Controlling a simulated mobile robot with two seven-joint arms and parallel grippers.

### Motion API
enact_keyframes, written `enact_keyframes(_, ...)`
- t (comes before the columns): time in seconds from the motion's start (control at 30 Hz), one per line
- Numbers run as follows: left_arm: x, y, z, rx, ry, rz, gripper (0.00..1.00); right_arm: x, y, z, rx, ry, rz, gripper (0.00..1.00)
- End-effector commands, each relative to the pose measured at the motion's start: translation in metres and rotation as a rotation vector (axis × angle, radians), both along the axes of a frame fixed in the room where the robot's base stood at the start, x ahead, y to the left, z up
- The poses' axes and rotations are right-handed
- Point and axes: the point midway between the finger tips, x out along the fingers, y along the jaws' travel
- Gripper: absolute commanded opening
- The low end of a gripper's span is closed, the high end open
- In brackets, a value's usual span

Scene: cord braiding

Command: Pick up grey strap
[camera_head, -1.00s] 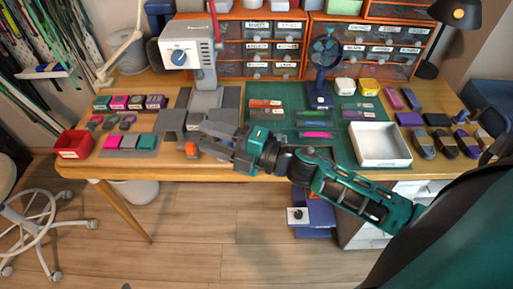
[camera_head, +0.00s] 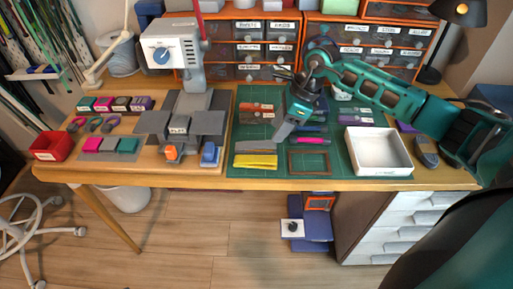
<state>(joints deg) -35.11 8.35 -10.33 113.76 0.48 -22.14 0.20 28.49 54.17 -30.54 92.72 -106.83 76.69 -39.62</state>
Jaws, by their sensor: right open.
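A flat grey strap (camera_head: 254,144) lies on the green cutting mat (camera_head: 345,163), just behind a yellow strap (camera_head: 256,161). My right gripper (camera_head: 281,133) is above the mat, pointing down, just right of the grey strap's right end. Its jaws are open, with no strap seen between them; I cannot tell its exact height. A pink strap (camera_head: 312,140) and a purple strap (camera_head: 313,127) lie to the right of the gripper. My right arm comes in from the right and hides part of the mat's back. My left gripper is not in view.
A white tray (camera_head: 407,170) stands right of a brown rectangular frame (camera_head: 290,163). A grey press machine (camera_head: 174,56) with grey plates stands left of the mat. A red bin (camera_head: 50,147) is at the far left. Drawer cabinets line the back.

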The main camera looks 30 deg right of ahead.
Motion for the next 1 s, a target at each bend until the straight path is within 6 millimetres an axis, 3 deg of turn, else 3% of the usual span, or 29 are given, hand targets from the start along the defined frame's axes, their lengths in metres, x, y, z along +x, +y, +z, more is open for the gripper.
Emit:
enact_keyframes(0.53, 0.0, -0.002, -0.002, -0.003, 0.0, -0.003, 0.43, 0.016, 0.021, -0.058, 0.004, 0.001, -0.002, 0.45)
enact_keyframes(0.87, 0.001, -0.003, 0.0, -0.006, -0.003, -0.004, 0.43, 0.017, 0.022, -0.063, 0.002, 0.0, -0.001, 0.44)
enact_keyframes(1.0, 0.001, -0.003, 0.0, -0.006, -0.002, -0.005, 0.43, 0.017, 0.022, -0.063, 0.002, 0.0, -0.001, 0.3)
